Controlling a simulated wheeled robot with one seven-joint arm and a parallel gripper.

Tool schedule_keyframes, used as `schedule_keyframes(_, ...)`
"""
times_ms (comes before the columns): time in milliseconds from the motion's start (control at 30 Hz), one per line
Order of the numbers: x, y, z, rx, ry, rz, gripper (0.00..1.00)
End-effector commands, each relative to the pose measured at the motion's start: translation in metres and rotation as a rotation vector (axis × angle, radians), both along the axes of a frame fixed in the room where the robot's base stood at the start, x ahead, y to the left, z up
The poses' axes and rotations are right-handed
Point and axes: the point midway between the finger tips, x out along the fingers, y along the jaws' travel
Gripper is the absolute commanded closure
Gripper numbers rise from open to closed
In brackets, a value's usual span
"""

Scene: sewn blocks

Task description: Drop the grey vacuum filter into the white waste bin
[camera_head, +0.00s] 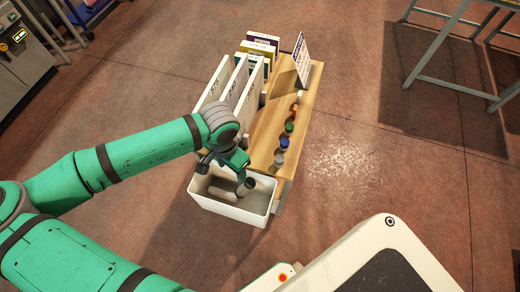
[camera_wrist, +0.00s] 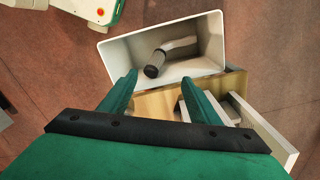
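The white waste bin (camera_head: 248,213) stands on the floor at the near end of a wooden bench; its open top shows in the wrist view (camera_wrist: 213,42). The grey vacuum filter (camera_wrist: 180,48), a pale tube with a dark end, is within the bin's opening, lying slantwise; it also shows in the head view (camera_head: 246,187). I cannot tell whether it rests on the bin's bottom. My gripper (camera_wrist: 160,78) is above the bin's bench-side edge, its fingers spread apart with nothing held between them. In the head view my gripper (camera_head: 236,160) partly covers the bin's far side.
The wooden bench (camera_head: 304,100) carries a row of small coloured-capped bottles (camera_head: 289,128) and an upright sign (camera_head: 301,60). White binders (camera_head: 232,85) stand along its left side. A metal-framed table (camera_head: 440,45) is at the upper right. The floor right of the bench is clear.

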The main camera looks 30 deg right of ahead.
Motion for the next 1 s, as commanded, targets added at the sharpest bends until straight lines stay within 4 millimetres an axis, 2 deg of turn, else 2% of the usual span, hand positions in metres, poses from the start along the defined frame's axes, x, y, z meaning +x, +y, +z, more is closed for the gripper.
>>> schedule_keyframes(267, 0.000, -0.001, 0.008, 0.000, -0.001, -0.003, 0.43)
schedule_keyframes(700, -0.001, -0.001, 0.083, 0.000, -0.002, -0.001, 0.43)
schedule_keyframes(833, -0.001, 0.000, 0.099, 0.000, -0.002, 0.000, 0.43)
schedule_keyframes(1000, -0.001, 0.000, 0.108, 0.000, 0.000, 0.000, 0.43)
